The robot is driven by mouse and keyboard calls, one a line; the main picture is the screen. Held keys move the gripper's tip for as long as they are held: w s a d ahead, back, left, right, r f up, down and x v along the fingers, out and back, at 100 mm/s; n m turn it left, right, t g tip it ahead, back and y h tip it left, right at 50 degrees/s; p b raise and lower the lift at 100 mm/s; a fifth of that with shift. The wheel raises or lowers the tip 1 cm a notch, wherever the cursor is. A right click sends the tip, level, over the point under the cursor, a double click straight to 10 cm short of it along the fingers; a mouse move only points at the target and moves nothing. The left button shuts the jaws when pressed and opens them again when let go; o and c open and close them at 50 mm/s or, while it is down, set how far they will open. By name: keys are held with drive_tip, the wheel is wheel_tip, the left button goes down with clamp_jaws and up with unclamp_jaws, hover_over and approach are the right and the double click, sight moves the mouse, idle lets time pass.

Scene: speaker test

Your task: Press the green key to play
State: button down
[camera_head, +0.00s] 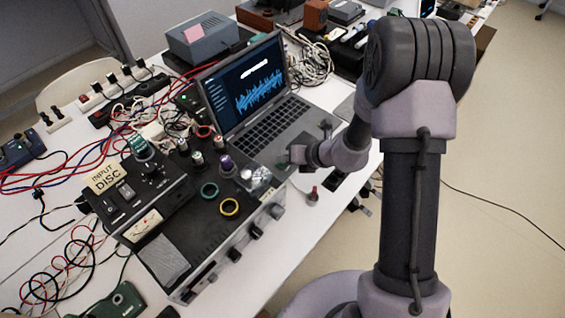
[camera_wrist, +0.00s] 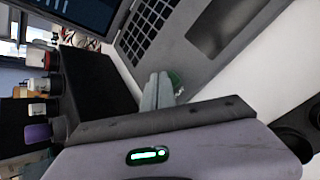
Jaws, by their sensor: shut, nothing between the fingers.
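The open laptop (camera_head: 262,128) stands on the table, its screen showing a blue waveform. Its keyboard also shows in the wrist view (camera_wrist: 150,28).
A black audio unit (camera_head: 205,225) with several knobs and coloured rings stands left of my gripper. A small red-topped item (camera_head: 312,196) stands on the white table near the front edge. Cables (camera_head: 310,62) lie behind the laptop. Some bare table shows in front.

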sight(285, 165)
drive_tip(key=shift+f, duration=0.2)
drive_tip(key=shift+r+p, duration=0.55)
drive_tip(key=shift+r, duration=0.25)
wheel_tip(285, 165, up, 6)
drive_tip(key=p, duration=0.5)
